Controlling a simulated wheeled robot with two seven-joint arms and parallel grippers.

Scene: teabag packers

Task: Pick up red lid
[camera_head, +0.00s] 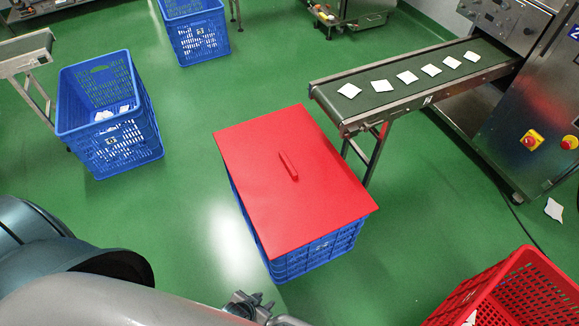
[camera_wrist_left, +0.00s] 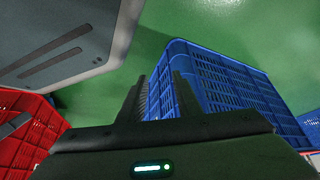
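The red lid (camera_head: 262,190) lies flat on top of a blue crate (camera_head: 318,258) in the middle of the head view. It is a large flat sheet with a short raised red handle (camera_head: 288,166) near its centre. My left gripper (camera_head: 256,298) is at the bottom of the head view, in front of the crate and apart from the lid. In the left wrist view its two fingers (camera_wrist_left: 160,98) stand apart with nothing between them. A blue crate (camera_wrist_left: 225,85) shows beyond them there; the lid cannot be made out in that view. My right gripper is not in view.
A red crate (camera_head: 535,290) stands at the lower right. A conveyor (camera_head: 400,97) carrying several white teabags ends just behind the lidded crate. Other blue crates (camera_head: 110,115) (camera_head: 195,32) stand at the left and back. Green floor (camera_head: 190,190) is clear left of the lid.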

